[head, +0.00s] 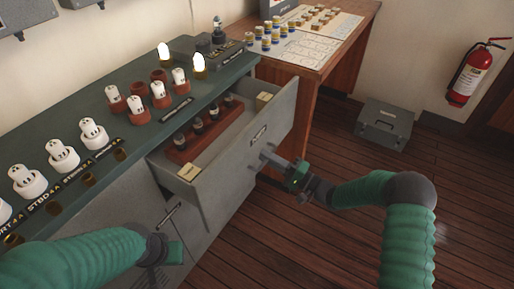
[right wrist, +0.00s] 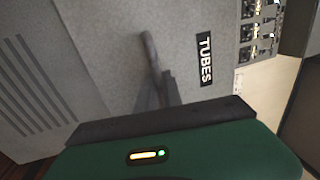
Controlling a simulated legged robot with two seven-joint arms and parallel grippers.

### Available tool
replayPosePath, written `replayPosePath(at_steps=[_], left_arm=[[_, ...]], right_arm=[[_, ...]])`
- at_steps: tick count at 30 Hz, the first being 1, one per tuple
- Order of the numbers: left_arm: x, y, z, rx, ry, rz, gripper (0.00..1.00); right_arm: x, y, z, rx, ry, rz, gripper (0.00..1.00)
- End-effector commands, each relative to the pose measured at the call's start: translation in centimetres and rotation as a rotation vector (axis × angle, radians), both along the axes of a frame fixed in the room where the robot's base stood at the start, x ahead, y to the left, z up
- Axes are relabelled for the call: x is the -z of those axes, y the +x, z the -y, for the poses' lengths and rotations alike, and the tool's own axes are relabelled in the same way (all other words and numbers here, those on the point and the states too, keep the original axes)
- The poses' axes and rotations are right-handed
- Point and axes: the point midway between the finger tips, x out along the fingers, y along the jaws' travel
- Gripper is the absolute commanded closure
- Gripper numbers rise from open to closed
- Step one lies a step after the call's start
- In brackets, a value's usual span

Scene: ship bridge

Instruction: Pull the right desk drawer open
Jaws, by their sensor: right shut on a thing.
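The right desk drawer (head: 232,168) is a grey box standing well out from the grey desk with the dark green top (head: 130,80). Inside it lie a red-brown rack (head: 198,140) with several dark tubes and cream boxes at the ends. My right gripper (head: 275,161) is at the drawer's front, shut on the handle. In the right wrist view the dark handle bar (right wrist: 153,62) rises from behind my green gripper, beside a "TUBES" label (right wrist: 205,60). My left gripper (head: 176,248) is low by the desk front, below another handle (head: 170,213); its jaws are unclear.
White plugs in sockets (head: 93,134) and lit bulbs (head: 198,65) stand on the desk top. A wooden table (head: 335,55) with small jars stands behind. A grey case (head: 384,124) and a red extinguisher (head: 472,72) are at right. The floor (head: 320,240) is clear around my right arm.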

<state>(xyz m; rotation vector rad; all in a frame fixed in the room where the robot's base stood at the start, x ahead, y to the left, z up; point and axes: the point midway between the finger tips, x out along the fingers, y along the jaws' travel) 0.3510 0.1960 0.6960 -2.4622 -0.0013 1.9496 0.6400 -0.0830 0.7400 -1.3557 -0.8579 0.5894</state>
Motion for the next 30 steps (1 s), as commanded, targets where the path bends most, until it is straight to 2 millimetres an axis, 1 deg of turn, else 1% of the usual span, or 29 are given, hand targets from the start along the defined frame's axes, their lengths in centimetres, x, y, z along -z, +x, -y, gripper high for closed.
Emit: replayPosePath(at_steps=[1,6,9,15,21,30], left_arm=[[-0.7,0.0,0.0,0.0,0.0,0.0,0.64],[-1.9,0.0,0.0,0.0,0.0,0.0,0.64],[-2.4,0.0,0.0,0.0,0.0,0.0,0.64],[-3.2,0.0,0.0,0.0,0.0,0.0,0.64],[-3.7,0.0,0.0,0.0,0.0,0.0,0.64],[-3.8,0.0,0.0,0.0,0.0,0.0,0.64]], right_arm=[[0.3,-0.8,0.7,-0.003,-0.006,-0.015,1.0],[0.4,-2.7,3.3,-0.003,-0.005,-0.015,1.0],[0.4,-3.7,4.7,-0.002,-0.004,-0.016,1.0],[0.5,-5.4,7.0,-0.004,-0.004,-0.016,1.0],[0.6,-6.5,8.5,-0.004,-0.005,-0.015,1.0],[0.8,-7.0,9.1,-0.006,-0.005,-0.015,1.0]])
